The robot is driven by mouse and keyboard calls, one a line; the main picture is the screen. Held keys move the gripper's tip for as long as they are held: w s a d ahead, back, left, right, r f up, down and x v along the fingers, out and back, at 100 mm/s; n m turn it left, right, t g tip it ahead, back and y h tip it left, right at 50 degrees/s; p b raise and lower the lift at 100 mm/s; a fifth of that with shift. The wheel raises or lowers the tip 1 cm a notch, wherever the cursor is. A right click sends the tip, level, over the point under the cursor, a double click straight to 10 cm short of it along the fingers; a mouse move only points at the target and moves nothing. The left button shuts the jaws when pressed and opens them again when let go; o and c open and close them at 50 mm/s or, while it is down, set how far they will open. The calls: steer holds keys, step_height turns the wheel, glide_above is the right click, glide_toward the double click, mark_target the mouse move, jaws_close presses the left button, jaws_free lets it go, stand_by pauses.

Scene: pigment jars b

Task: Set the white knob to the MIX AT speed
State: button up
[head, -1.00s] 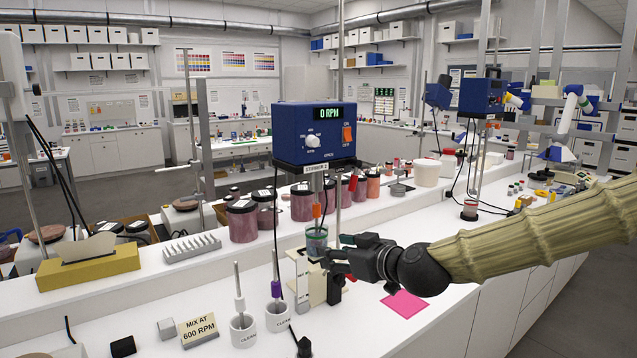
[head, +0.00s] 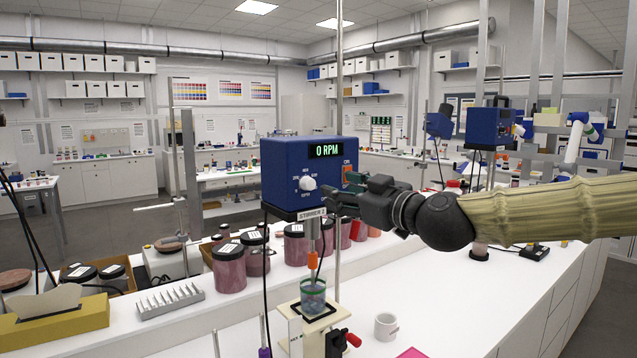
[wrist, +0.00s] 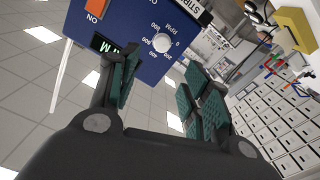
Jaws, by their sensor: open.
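The white knob (head: 307,183) sits on the front of the blue stirrer box (head: 278,170), whose display (head: 326,151) reads 0 RPM. In the wrist view the white knob (wrist: 161,43) is ringed by a printed RPM scale and lies beyond the fingertips, between them. My gripper (head: 338,195) is open and empty, just right of the knob near the box's lower right, and covers part of the orange switch (head: 350,173). I cannot tell whether it touches the box. The MIX AT sign is out of view now.
Below the box, a clear beaker (head: 312,297) stands on a small stand under the stirrer shaft. Dark-lidded pigment jars (head: 229,266) line the counter behind. Counter right of the mug is largely clear.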

mark_target(311, 185)
steer(key=x, duration=0.2)
steer(key=p+x, duration=0.1)
steer(key=x, duration=0.2)
steer(key=p+x, duration=0.1)
steer(key=x, duration=0.2)
steer(key=shift+w+d+f, duration=0.1)
steer(key=shift+f, duration=0.3)
steer(key=shift+w+a+r+p, duration=0.15)
steer(key=shift+w+a+p, duration=0.3)
steer(key=shift+w, duration=0.1)
steer(key=shift+w+a, duration=0.25)
steer(key=shift+w, duration=0.05)
steer(key=c, duration=1.1)
